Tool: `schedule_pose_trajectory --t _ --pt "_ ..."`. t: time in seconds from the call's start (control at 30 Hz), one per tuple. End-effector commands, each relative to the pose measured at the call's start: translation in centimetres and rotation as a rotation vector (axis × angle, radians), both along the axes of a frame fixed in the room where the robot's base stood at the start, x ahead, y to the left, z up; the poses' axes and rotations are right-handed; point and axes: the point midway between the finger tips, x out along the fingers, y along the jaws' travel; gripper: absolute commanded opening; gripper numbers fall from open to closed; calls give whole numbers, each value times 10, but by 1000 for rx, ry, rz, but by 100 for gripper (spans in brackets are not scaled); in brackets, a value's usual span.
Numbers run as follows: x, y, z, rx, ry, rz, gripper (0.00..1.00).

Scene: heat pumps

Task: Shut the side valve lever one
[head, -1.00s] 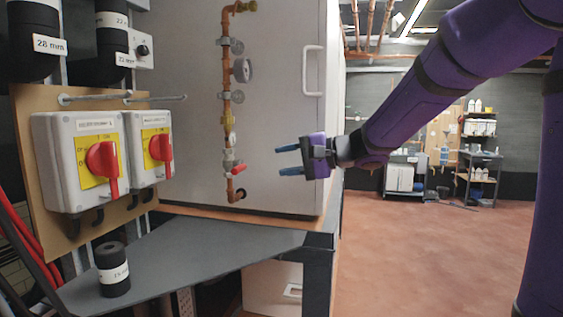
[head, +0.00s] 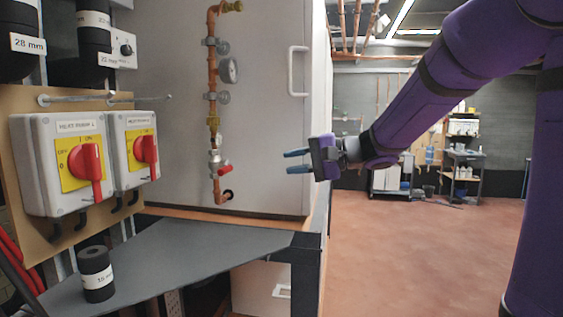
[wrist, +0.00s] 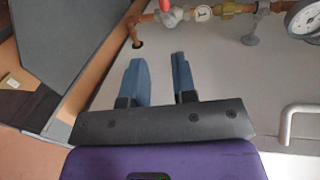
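The side valve has a small red lever (head: 224,169) near the bottom of a vertical copper pipe (head: 212,75) on the side of a large white cabinet. The lever sticks out to the right of the pipe, tilted slightly. In the wrist view the red lever (wrist: 171,17) shows at the top edge, partly cut off, beyond the fingertips. My gripper (head: 293,162) points left, to the right of the lever and apart from it. Its two blue fingers are open with nothing between them; they also show in the wrist view (wrist: 160,72).
A pressure gauge (head: 229,70) and a white door handle (head: 298,71) are on the cabinet. Two red rotary switches (head: 88,163) are at left. A black cylinder (head: 96,274) stands on the grey shelf (head: 190,246). Open floor lies at right.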

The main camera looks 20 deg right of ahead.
Motion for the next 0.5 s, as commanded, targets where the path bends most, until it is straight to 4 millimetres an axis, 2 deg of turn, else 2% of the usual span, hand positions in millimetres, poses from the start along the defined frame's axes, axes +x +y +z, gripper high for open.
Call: schedule_pose_trajectory --t 0.5 --pt "-37 -51 0 0 0 -3 26"
